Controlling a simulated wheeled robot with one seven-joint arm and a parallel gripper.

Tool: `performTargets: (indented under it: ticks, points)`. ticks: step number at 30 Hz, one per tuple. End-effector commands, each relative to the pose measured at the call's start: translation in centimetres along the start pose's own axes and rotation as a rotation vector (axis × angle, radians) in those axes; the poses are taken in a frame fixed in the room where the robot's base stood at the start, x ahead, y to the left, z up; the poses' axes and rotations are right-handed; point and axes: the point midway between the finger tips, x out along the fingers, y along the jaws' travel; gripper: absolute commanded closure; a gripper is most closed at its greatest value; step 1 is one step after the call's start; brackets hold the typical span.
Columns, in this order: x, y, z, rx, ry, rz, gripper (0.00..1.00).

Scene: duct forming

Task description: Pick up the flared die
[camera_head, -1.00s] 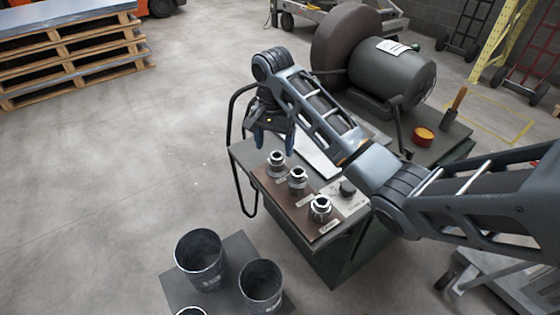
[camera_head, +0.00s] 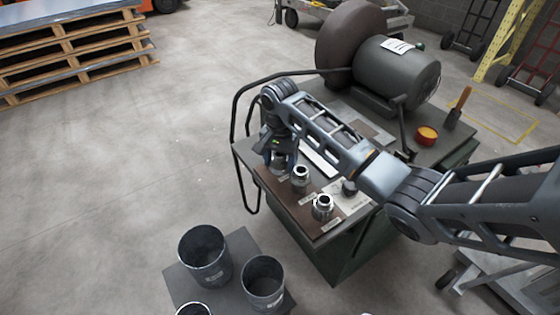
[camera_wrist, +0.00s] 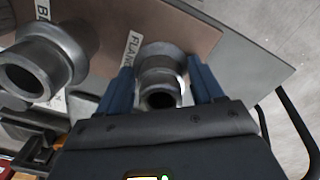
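Three grey metal dies stand in a row on a brown board at the bench's edge. My gripper (camera_head: 279,160) is down at the far-end die (camera_head: 278,168), which it partly hides. In the wrist view my fingers (camera_wrist: 162,72) stand either side of that die (camera_wrist: 161,65), apart, with narrow gaps showing. The label beside it seems to start "FLA"; the rest is hard to read, so I cannot tell whether it is the flared die. The middle die (camera_head: 301,178) also shows in the wrist view (camera_wrist: 45,62), by a label starting "BA". The near die (camera_head: 322,206) stands free.
A black rail (camera_head: 237,120) loops along the bench's far side.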

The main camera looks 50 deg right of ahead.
Motion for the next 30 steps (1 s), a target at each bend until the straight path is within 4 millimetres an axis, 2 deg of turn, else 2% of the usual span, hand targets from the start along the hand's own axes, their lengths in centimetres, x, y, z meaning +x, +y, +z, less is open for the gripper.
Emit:
performTargets:
  ticks: [2, 20, 30]
  points:
    - [-0.02, -0.01, 0.00, 0.000, 0.000, 0.000, 0.41]
    - [-0.03, -0.01, 0.01, 0.000, 0.000, 0.000, 0.99]
    - [-0.22, -0.05, -0.03, 0.000, 0.001, -0.002, 1.00]
